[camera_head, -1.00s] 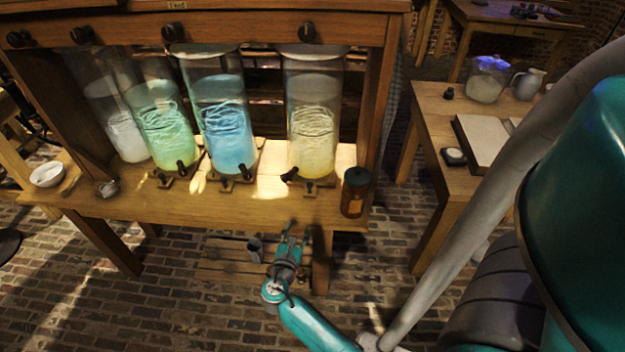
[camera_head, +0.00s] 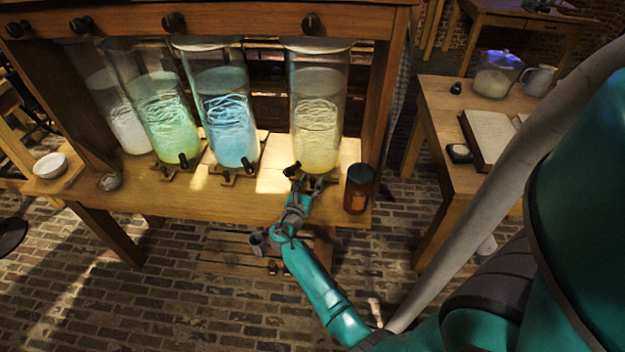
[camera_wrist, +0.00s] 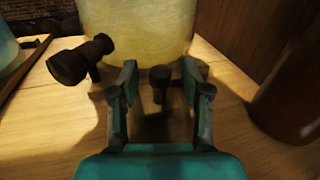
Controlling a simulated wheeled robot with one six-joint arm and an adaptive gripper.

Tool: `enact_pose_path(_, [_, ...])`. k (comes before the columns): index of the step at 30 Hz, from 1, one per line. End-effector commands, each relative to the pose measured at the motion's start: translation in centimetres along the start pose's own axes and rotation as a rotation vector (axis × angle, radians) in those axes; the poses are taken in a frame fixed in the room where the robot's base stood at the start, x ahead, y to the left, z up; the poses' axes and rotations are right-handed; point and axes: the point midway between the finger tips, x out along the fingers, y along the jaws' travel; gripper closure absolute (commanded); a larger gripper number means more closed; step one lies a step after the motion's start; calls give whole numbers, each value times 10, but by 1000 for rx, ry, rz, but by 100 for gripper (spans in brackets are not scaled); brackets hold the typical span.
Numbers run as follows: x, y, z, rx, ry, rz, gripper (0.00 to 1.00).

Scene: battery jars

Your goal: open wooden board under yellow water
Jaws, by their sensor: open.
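The jar of yellow water (camera_head: 316,118) stands on the wooden table at the right end of the row. It also shows at the top of the wrist view (camera_wrist: 138,28). A dark tap (camera_wrist: 82,60) juts out to the left at its foot. A small dark knob (camera_wrist: 160,78) stands below the jar, between my fingers in the wrist view. The wooden board under the jar is mostly hidden by my gripper. My gripper (camera_head: 312,183) is open right in front of the jar's foot; its fingertips (camera_wrist: 158,75) lie either side of the knob, and contact cannot be told.
A brown jar (camera_head: 358,188) stands close to the right of my gripper, also in the wrist view (camera_wrist: 292,100). Blue (camera_head: 228,125) and green (camera_head: 162,115) water jars stand left. A white bowl (camera_head: 50,166) sits at the far left.

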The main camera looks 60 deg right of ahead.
Motion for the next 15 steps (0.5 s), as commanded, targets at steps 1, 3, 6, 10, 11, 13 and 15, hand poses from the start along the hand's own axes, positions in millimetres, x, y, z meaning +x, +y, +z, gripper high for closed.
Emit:
enact_pose_path(1, [6, 0, 0, 0, 0, -2, 52])
enact_pose_path(3, [10, 0, 0, 0, 0, 0, 52])
enact_pose_path(6, [13, 0, 0, 0, 0, 0, 52])
enact_pose_path(10, [14, 0, 0, 0, 0, 1, 52])
enact_pose_path(11, [14, 0, 0, 0, 0, 1, 52])
enact_pose_path(13, [14, 0, 0, 0, 0, 1, 52])
enact_pose_path(15, [14, 0, 0, 0, 0, 1, 59])
